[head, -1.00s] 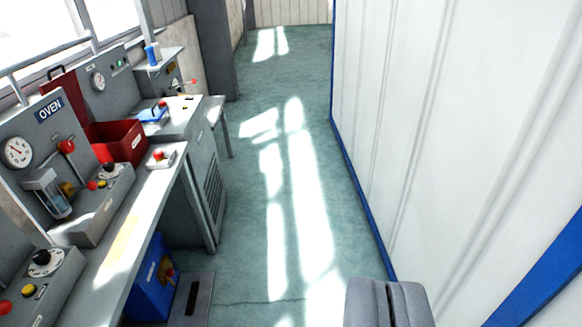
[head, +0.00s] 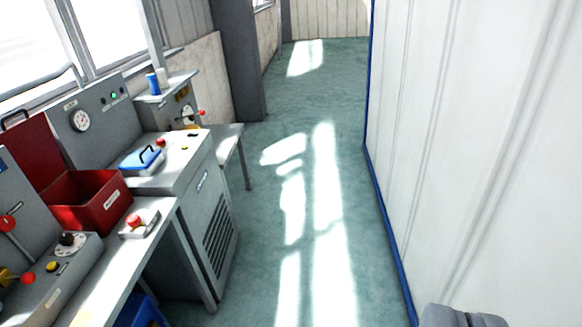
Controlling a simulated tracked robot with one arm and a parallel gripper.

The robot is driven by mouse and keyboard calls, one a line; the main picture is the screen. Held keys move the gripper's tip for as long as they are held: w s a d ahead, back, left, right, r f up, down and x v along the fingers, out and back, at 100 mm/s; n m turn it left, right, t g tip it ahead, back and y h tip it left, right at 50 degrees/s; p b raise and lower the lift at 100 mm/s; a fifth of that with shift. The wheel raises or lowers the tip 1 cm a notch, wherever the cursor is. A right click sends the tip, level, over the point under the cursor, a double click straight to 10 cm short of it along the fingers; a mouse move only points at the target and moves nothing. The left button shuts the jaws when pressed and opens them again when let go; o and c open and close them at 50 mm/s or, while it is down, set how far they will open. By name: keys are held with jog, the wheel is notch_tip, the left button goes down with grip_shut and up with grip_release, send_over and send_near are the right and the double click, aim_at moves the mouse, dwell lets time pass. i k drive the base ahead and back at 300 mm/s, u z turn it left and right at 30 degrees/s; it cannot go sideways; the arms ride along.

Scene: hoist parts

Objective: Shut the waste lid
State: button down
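A red box (head: 108,204) with a small white label, too small to read, stands on the bench at the left. Its red lid (head: 32,150) stands raised at the back, with a dark handle on its top edge, so the box is open. I take this as the waste lid. My gripper (head: 464,317) shows only in part at the bottom right edge, its two grey fingers together with nothing seen between them. It is over the floor side, far to the right of the box and apart from it.
A small box with a red button (head: 138,223) sits right of the red box. Behind are a blue handled cover (head: 141,159) and a grey cabinet (head: 203,225). A white wall (head: 470,150) bounds the right. The green floor (head: 265,200) between is clear.

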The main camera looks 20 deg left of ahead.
aim_at(31, 143)
jog(key=u, duration=0.15)
jog(key=i, duration=1.3)
jog(key=u, duration=0.8)
jog(key=i, duration=1.2)
jog(key=u, duration=1.05)
jog(key=i, duration=0.8)
jog(key=u, duration=0.4)
